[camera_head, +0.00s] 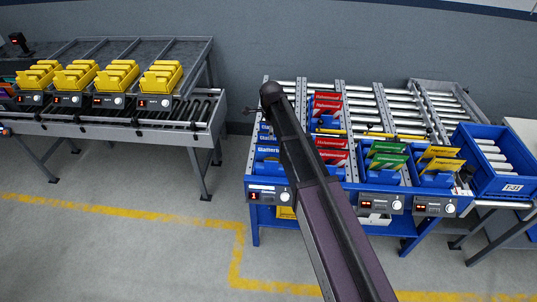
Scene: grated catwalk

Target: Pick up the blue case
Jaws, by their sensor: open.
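Blue cases with white lettering (266,153) stand in a row in the left lane of the blue-framed roller rack, partly hidden behind my arm. My arm reaches up from the bottom of the picture, over the rack's left part. My gripper (249,111) shows as a small dark shape at the rack's left edge, beyond and to the left of the nearer blue cases. It is open, and no case shows between its fingers. Its details are too small to make out.
Red cases (331,148), green cases (386,160) and yellow cases (440,163) fill the neighbouring lanes. A blue crate (501,186) stands at the right. Yellow bins (161,77) sit on a separate grey conveyor at left. Floor between both stands is clear.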

